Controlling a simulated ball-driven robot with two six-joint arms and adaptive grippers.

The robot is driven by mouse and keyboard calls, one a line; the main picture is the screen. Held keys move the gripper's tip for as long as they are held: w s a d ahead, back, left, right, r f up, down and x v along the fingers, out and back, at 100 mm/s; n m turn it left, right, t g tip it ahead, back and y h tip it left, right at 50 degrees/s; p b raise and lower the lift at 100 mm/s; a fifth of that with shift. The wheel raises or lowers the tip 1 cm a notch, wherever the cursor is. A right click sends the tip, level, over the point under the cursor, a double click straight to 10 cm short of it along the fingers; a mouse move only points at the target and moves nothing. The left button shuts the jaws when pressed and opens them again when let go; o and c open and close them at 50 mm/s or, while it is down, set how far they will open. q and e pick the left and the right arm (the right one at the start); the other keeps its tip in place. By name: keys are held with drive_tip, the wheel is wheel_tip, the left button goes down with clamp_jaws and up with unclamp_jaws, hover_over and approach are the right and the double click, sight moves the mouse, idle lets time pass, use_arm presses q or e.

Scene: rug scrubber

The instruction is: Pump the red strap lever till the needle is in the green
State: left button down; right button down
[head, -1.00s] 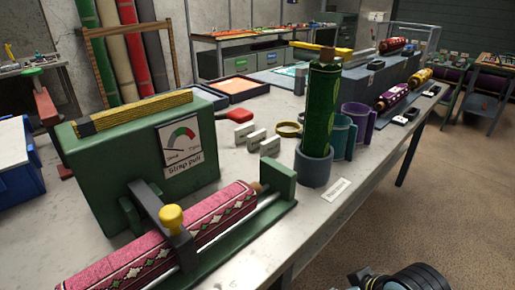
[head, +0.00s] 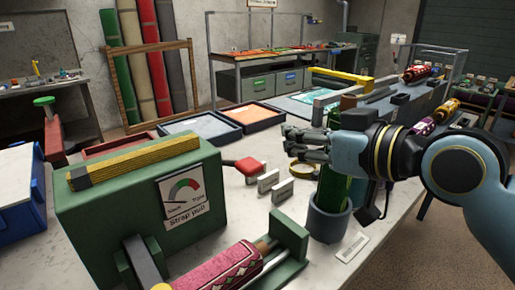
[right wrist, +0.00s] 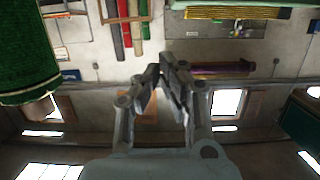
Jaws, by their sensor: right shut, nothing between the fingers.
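The green strap box (head: 130,215) stands at the left, with a "Strap pull" gauge (head: 184,197) on its front. The dial runs from Slack to Tight with a coloured arc; its needle is too small to read surely. The red lever grip (head: 248,166) juts out past the box's right edge, low over the bench. My right gripper (head: 290,134) is shut and empty, above and right of the red grip, apart from it in the picture. In the right wrist view its fingers (right wrist: 168,72) meet with nothing between them. My left gripper is out of view.
A pink patterned roll (head: 215,272) lies in a green cradle before the box. A green roll (head: 333,190) stands in a grey cup (head: 329,218), partly behind my right arm. Small white cards (head: 268,181) stand near the lever. Shallow trays (head: 203,129) lie behind.

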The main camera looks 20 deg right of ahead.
drive_tip(key=shift+w, duration=0.1)
drive_tip(key=p, duration=0.1)
hover_over(258, 165)
drive_tip(key=shift+w+a+f, duration=0.1)
drive_tip(key=shift+f, duration=0.55)
drive_tip(key=shift+w+a+f, duration=0.1)
drive_tip(key=shift+f, duration=0.5)
wheel_tip(258, 165, down, 3)
drive_tip(key=shift+s+d+r, duration=0.1)
drive_tip(key=shift+s+d, duration=0.05)
drive_tip(key=shift+f, duration=0.7)
